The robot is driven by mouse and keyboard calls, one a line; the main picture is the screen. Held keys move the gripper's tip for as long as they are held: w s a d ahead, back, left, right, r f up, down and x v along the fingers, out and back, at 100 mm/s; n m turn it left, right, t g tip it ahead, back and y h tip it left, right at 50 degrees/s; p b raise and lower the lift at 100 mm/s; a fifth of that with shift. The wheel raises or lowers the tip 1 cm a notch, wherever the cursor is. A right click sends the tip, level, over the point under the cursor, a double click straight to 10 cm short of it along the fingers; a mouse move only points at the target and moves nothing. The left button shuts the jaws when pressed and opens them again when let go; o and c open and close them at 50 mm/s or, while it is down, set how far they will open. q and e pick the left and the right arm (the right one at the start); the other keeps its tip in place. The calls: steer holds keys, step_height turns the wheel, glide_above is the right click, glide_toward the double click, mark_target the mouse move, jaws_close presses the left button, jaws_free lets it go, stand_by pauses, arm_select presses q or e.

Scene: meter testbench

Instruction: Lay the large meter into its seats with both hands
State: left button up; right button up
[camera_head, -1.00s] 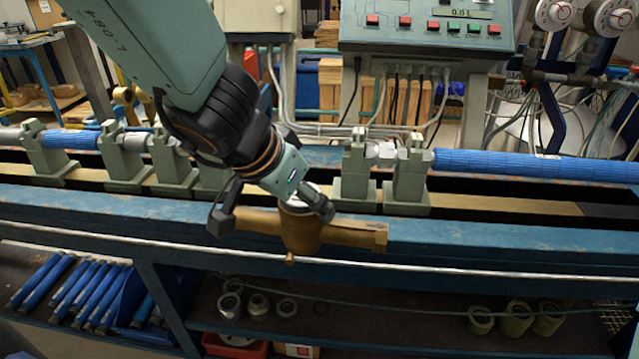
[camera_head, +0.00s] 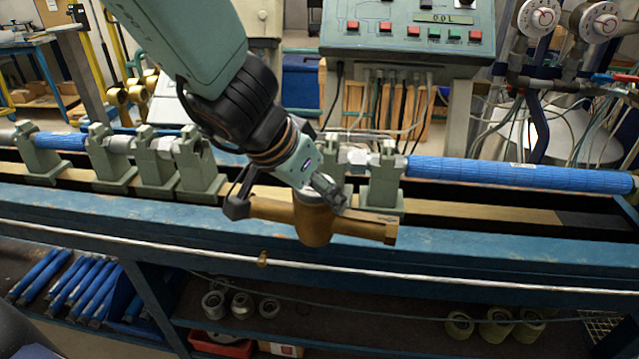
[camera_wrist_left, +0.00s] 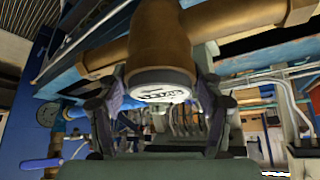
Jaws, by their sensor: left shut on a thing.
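The large meter (camera_head: 318,221) is a brown, brass-like body with a pipe stub on each side. My left gripper (camera_head: 290,200) is shut on its round upper part. The meter hangs tilted, its right end lower, over the bench's front blue beam and in front of the seats. The left wrist view shows its round white-faced cap (camera_wrist_left: 160,88) between the two fingers (camera_wrist_left: 155,105). Grey-green seat stands rise behind it, one to the left (camera_head: 197,170) and one to the right (camera_head: 385,185); the meter and arm partly hide others. My right gripper is not in view.
A blue pipe (camera_head: 510,174) runs right from the right stand. A control box (camera_head: 420,30) stands behind, with cables below. A thin silver rod (camera_head: 430,290) runs along the bench front. Blue tubes (camera_head: 75,282) and metal rings (camera_head: 242,305) lie on the lower shelf.

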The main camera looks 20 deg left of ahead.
arm_select(q)
steer(key=w+a+r+p, duration=0.6)
steer(key=w+r+p, duration=0.3)
steer(key=w+a+r+n+p, duration=0.1)
steer(key=w+a+p, duration=0.15)
steer(key=a, duration=0.35)
steer(key=w+a+r+p, duration=0.1)
steer(key=w+a+p, duration=0.1)
steer(key=a+p, duration=0.3)
step_height(320, 180, down, 6)
steer(key=a+b, duration=0.1)
steer(key=b, duration=0.6)
steer(key=shift+y, duration=0.4)
steer(key=shift+s+a+p, duration=0.1)
steer(key=shift+s+p, duration=0.1)
steer(key=shift+p, duration=0.2)
steer(key=shift+f, duration=0.3)
stand_by(0.3)
steer(key=shift+f, duration=0.15)
stand_by(0.4)
steer(key=shift+f+b, duration=1.05)
steer(key=shift+f, duration=0.15)
